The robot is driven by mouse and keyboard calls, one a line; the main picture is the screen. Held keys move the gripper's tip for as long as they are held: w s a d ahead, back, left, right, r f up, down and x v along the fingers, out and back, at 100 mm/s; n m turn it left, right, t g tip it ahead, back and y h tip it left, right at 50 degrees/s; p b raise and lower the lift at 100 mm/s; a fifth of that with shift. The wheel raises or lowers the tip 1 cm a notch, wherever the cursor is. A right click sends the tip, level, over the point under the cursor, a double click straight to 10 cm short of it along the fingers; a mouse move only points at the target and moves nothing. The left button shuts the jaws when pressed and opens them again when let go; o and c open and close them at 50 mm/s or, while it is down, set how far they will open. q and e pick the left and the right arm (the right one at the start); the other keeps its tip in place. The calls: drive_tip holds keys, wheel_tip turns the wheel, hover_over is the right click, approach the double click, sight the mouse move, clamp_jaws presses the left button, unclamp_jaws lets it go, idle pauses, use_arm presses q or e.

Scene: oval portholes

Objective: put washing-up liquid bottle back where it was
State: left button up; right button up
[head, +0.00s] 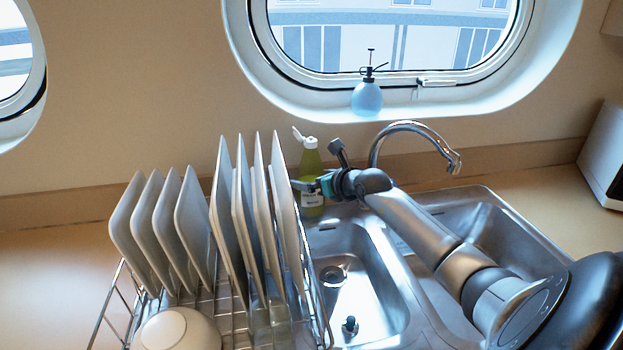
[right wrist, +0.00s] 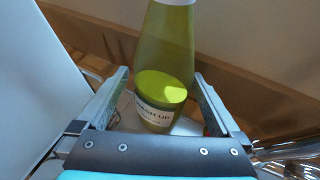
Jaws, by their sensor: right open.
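The green washing-up liquid bottle (head: 311,163) with a white cap stands upright behind the sink's left basin, close to the back wall. In the right wrist view the bottle (right wrist: 162,75) shows its white label between the fingers. My right gripper (head: 300,186) is at the bottle's lower part; in the right wrist view the open gripper (right wrist: 163,103) has one finger on each side of it, with a gap showing at least on the left. The plates hide part of the fingers in the head view. My left gripper is not in view.
A wire dish rack (head: 108,304) with several upright plates (head: 240,215) and a bowl (head: 176,330) stands left of the bottle, very close to my right gripper. The tap (head: 408,127) rises to the right. A blue spray bottle (head: 367,98) stands on the porthole sill.

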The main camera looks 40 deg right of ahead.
drive_tip(key=shift+r, duration=0.1)
drive_tip(key=shift+r, duration=0.25)
drive_tip(key=shift+s, duration=0.3)
drive_tip(key=d+p+v, duration=0.1)
drive_tip(key=p+v, duration=0.1)
drive_tip(key=v, duration=0.9)
drive_tip(key=shift+s+a, duration=0.2)
drive_tip(key=shift+a, duration=0.3)
